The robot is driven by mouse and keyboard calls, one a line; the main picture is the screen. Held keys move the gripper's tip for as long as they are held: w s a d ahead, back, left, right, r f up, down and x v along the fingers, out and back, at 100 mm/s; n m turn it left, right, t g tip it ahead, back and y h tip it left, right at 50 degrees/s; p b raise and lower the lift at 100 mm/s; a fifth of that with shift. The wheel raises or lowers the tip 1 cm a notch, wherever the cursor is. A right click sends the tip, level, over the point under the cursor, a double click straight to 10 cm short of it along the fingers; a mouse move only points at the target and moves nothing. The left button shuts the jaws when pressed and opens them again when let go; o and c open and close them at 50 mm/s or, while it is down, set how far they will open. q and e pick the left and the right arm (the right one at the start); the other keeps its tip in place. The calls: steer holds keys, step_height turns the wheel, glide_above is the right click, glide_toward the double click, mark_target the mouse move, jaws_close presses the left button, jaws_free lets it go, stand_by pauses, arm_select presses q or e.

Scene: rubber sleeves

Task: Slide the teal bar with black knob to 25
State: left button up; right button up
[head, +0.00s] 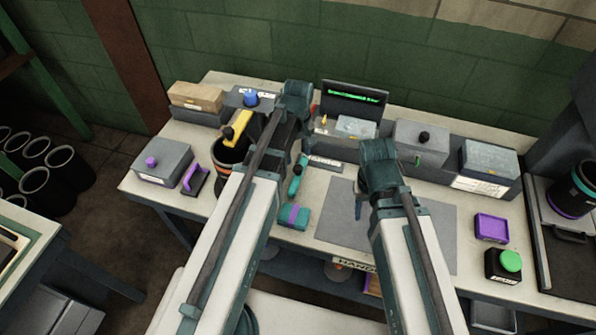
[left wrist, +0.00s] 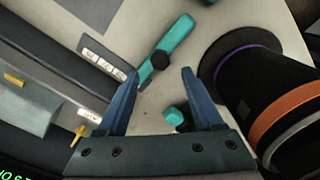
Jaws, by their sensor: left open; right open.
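The teal bar (head: 293,187) lies on the bench beside a small label plate (head: 325,162). In the left wrist view the teal bar (left wrist: 178,37) runs diagonally at top centre, with its black knob (left wrist: 160,60) near its lower end. The label plate (left wrist: 103,58) lies left of it; its marks are too small to read. My left gripper (left wrist: 160,74) is open, with the knob showing just beyond and between its fingertips. Contact cannot be told. In the head view my left arm partly hides this area. My right gripper (head: 358,208) is open over the grey mat (head: 430,225).
A black cylinder with an orange band (left wrist: 270,120) stands close right of my left gripper. A small teal piece (left wrist: 175,115) shows between its fingers. A teal block with a purple band (head: 293,215) lies nearer the front edge. Grey boxes (head: 420,140) line the back.

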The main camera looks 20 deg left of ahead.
mark_target(298, 167)
arm_select(q)
step_height(298, 167, down, 6)
steer(key=b, duration=0.4)
steer(key=shift+b, duration=0.4)
arm_select(e)
step_height(298, 167, down, 6)
steer(key=shift+r, duration=0.1)
arm_select(q)
steer(key=shift+r, duration=0.1)
jaws_close()
stand_by(0.4)
